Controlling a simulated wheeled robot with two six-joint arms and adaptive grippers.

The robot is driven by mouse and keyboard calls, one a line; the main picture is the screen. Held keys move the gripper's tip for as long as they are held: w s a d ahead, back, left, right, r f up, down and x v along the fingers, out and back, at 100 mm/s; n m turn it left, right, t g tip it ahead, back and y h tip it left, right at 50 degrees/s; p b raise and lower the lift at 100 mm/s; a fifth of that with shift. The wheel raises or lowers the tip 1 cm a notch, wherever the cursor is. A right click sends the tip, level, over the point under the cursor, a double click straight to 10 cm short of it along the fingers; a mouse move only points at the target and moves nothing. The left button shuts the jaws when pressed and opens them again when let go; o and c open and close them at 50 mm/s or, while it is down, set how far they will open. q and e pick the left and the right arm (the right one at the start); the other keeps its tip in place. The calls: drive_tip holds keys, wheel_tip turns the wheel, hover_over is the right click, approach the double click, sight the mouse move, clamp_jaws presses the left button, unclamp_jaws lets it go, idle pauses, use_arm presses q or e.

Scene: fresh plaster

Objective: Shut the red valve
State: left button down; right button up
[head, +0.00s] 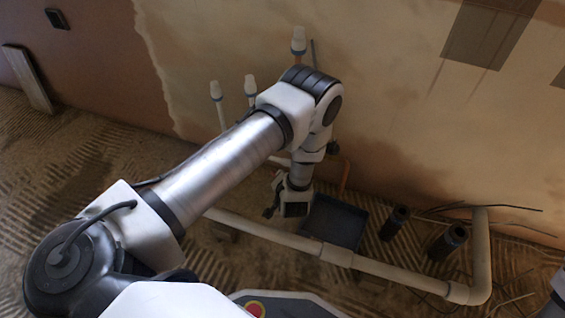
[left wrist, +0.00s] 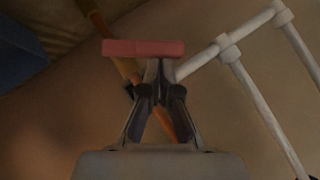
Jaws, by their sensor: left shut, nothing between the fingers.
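The red valve handle (left wrist: 144,48) is a flat red bar in the left wrist view. It lies crosswise at the tips of my left gripper (left wrist: 158,66). The fingers are shut with nothing between them. I cannot tell whether the tips touch the bar. An orange pipe (left wrist: 100,25) runs behind the handle, and more orange shows between the finger links. My right gripper is out of view.
White capped pipes (head: 217,100) stand against the wall. A thick pale pipe (head: 372,267) runs along the floor and bends up at right. A dark tray (head: 340,222) and two black cylinders (head: 395,222) are near the wall. White pipes (left wrist: 255,95) fill the wrist view's right.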

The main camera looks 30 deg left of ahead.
use_arm(q)
drive_tip(key=shift+s+a+f+n+h+p, duration=0.2)
drive_tip(key=shift+a+f+n+h+p, duration=0.5)
drive_tip(key=shift+p, duration=0.7)
drive_tip(key=shift+s+a+f+n+h+p, duration=0.25)
drive_tip(key=shift+a+f+h+p, duration=0.2)
drive_tip(key=shift+a+h+p, duration=0.75)
drive_tip(key=shift+d, duration=0.3)
drive_tip(key=s+d+r+p, duration=0.1)
drive_tip(key=s+r+p, duration=0.5)
drive_tip(key=r, duration=0.5)
drive_tip(key=p, duration=0.2)
drive_tip(key=shift+s+d+p, duration=0.3)
drive_tip(key=shift+s+d, duration=0.05)
